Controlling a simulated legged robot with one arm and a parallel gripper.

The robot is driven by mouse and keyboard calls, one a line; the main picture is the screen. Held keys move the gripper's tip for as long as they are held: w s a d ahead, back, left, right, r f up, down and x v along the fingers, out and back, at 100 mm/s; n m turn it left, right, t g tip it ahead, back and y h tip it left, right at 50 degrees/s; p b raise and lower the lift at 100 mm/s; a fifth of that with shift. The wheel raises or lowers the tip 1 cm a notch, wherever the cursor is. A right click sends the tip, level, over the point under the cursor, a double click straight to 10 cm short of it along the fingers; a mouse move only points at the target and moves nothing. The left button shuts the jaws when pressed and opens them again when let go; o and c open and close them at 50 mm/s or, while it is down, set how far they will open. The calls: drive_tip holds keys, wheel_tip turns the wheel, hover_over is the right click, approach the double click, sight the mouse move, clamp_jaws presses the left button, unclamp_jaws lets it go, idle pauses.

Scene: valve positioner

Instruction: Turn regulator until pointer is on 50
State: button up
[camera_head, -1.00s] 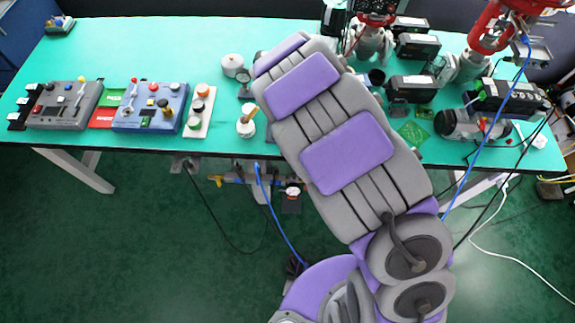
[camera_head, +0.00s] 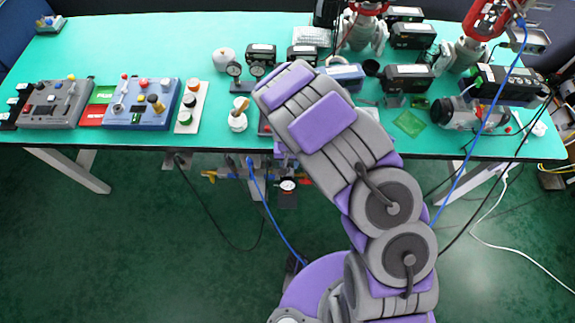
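Below the table's front edge is a pipe assembly (camera_head: 240,172) with a small round white dial gauge (camera_head: 288,186), likely the regulator's. The gauge's pointer and numbers are too small to read. My grey and purple arm reaches up over the table edge just right of this assembly and bends there. My gripper is hidden behind or below the arm, so its distance from the regulator cannot be told. Two more dark-rimmed round gauges (camera_head: 246,70) stand on the table, left of my arm's bend.
The green table (camera_head: 130,45) carries grey and blue control boxes (camera_head: 144,104) at left and black devices (camera_head: 412,77) at right. A white-and-tan knobbed item (camera_head: 238,115) stands near the front edge. Blue hoses (camera_head: 265,205) hang below. The floor in front is mostly clear.

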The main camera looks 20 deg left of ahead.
drive_tip(key=shift+d+f, duration=0.35)
drive_tip(key=shift+f, duration=0.35)
drive_tip(key=shift+s+a+f, duration=0.1)
drive_tip(key=shift+a+f, duration=0.05)
drive_tip(key=shift+f, duration=0.05)
drive_tip(key=shift+a+f, duration=0.2)
drive_tip(key=shift+a, duration=0.6)
drive_tip(key=shift+c, duration=0.7)
drive_tip(key=shift+d+r, duration=0.2)
drive_tip(key=shift+d, duration=0.4)
drive_tip(key=c, duration=0.4)
clamp_jaws()
drive_tip(key=shift+a, duration=0.2)
